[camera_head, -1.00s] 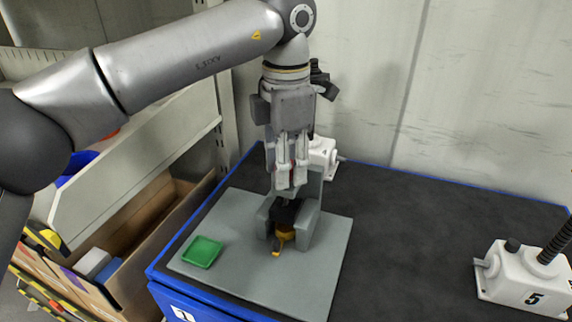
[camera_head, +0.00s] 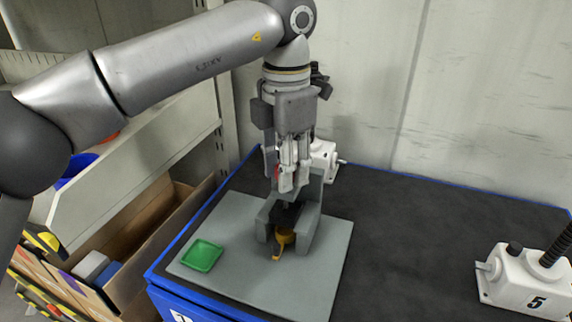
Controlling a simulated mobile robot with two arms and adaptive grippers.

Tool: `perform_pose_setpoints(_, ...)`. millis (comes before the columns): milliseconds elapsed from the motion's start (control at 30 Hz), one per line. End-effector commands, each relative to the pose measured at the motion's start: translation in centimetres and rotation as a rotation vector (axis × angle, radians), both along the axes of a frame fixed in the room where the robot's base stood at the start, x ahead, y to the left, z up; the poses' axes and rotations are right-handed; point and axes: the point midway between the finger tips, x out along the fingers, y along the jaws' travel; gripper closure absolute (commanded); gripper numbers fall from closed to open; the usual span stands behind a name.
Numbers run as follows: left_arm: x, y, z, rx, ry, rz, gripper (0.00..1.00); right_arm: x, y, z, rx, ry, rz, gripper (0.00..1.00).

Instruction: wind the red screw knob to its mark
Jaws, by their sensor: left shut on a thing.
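A grey screw-jack fixture (camera_head: 308,222) stands on a grey plate (camera_head: 318,274) on the table. My left gripper (camera_head: 284,188) points straight down over the top of the fixture, with its fingers closed together. A small bit of red, the screw knob (camera_head: 277,173), shows at the left side of the fingers; most of it is hidden by them. An orange pointer-like part (camera_head: 284,237) sits low in the fixture, below dark parts. I cannot make out the mark. My right gripper is not in view.
A green tray (camera_head: 202,255) lies on the plate's left. A white jack numbered 5 (camera_head: 520,280) stands at the right, and another white jack (camera_head: 326,158) stands behind the fixture. Shelves with boxes (camera_head: 140,240) are at the left. The dark table (camera_head: 420,240) is clear between.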

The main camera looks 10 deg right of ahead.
Motion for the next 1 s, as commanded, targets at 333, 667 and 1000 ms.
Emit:
perform_pose_setpoints(333,-0.16,-0.02,-0.35,0.006,0.006,-0.004,0.92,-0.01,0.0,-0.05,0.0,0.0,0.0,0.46)
perform_pose_setpoints(667,-0.15,-0.01,-0.34,0.006,0.006,-0.004,0.92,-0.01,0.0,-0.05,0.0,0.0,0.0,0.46)
perform_pose_setpoints(1000,-0.09,-0.01,-0.2,0.003,0.003,-0.003,0.46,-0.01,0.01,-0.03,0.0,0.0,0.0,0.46)
